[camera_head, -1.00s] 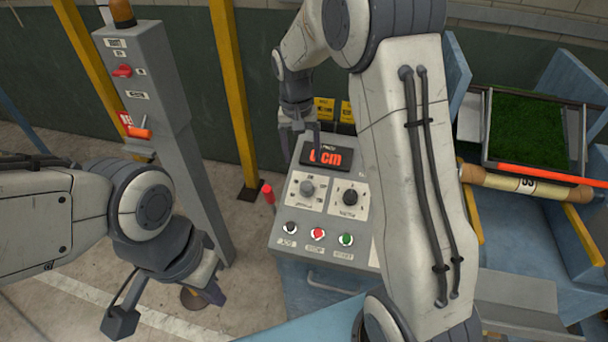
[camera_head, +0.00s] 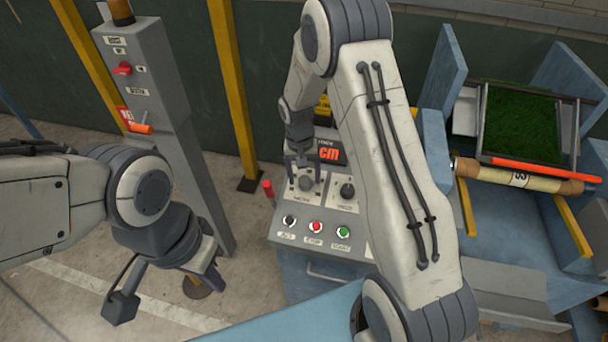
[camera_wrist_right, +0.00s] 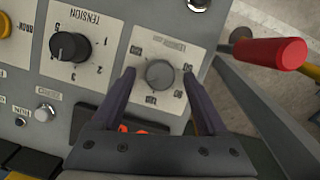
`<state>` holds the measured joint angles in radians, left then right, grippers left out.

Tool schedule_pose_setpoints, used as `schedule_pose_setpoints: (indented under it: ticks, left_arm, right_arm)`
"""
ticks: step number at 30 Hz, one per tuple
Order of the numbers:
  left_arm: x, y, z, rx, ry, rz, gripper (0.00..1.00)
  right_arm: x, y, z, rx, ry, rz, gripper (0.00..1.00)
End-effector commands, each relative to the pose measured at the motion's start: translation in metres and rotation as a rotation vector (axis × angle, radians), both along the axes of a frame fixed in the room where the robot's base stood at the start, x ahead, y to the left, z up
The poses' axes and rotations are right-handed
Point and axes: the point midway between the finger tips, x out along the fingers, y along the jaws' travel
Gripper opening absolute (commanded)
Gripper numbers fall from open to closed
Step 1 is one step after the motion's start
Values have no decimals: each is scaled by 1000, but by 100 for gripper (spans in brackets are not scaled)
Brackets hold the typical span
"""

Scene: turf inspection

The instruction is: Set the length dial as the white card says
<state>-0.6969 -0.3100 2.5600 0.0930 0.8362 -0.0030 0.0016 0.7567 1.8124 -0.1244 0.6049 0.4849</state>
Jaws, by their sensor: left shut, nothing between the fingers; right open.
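The length dial is a grey round knob (camera_wrist_right: 160,74) on a white plate with printed numbers; it also shows in the head view (camera_head: 306,184). My right gripper (camera_head: 303,168) is open over it. In the right wrist view its two fingers stand on either side of the knob, with gaps visible; I cannot tell how deep they reach. My left gripper (camera_head: 215,281) is shut and empty, low at the left, away from the panel. I cannot make out the white card.
The black tension knob (camera_wrist_right: 70,46) is beside the length dial. Black, red (camera_head: 316,227) and green buttons line the panel's front. A grey switch column (camera_head: 165,120) stands further left; a turf tray (camera_head: 522,125) is at right.

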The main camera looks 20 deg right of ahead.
Motion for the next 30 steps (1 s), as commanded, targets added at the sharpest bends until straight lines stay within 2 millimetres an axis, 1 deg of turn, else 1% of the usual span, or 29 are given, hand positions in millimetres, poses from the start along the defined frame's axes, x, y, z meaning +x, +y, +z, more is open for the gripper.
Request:
schedule_pose_setpoints:
  ticks: [1, 2, 3, 5, 6, 7, 14, 20, 26, 30]
  left_arm:
    - [0, 0, 0, 0, 0, 0, 0]
    - [0, 0, 0, 0, 0, 0, 0]
    - [0, 0, 0, 0, 0, 0, 0]
    - [0, 0, 0, 0, 0, 0, 0]
    - [0, 0, 0, 0, 0, 0, 0]
    - [0, 0, 0, 0, 0, 0, 0]
    - [0, 0, -1, 0, 0, 0, 0]
    - [0, 0, -3, 0, 0, 1, 0]
    - [0, 0, -8, 0, 0, 1, 0]
    - [0, 0, -13, 0, 0, 2, 0]
  right_arm:
    - [0, 0, 0, 0, 0, 0, 76]
    - [0, 0, 0, 0, 0, 0, 65]
    - [0, 0, 0, 0, 0, 0, 50]
    - [0, 0, 0, 0, 0, 0, 27]
    - [0, 0, 0, 0, 0, 0, 11]
    - [0, 0, 0, 0, 0, 0, 0]
    - [0, 0, 0, -3, 2, 11, 0]
    - [1, 1, 0, -23, 13, 76, 0]
    - [2, 2, 0, -63, 39, 208, 0]
    - [2, 3, -1, -99, 64, 327, 0]
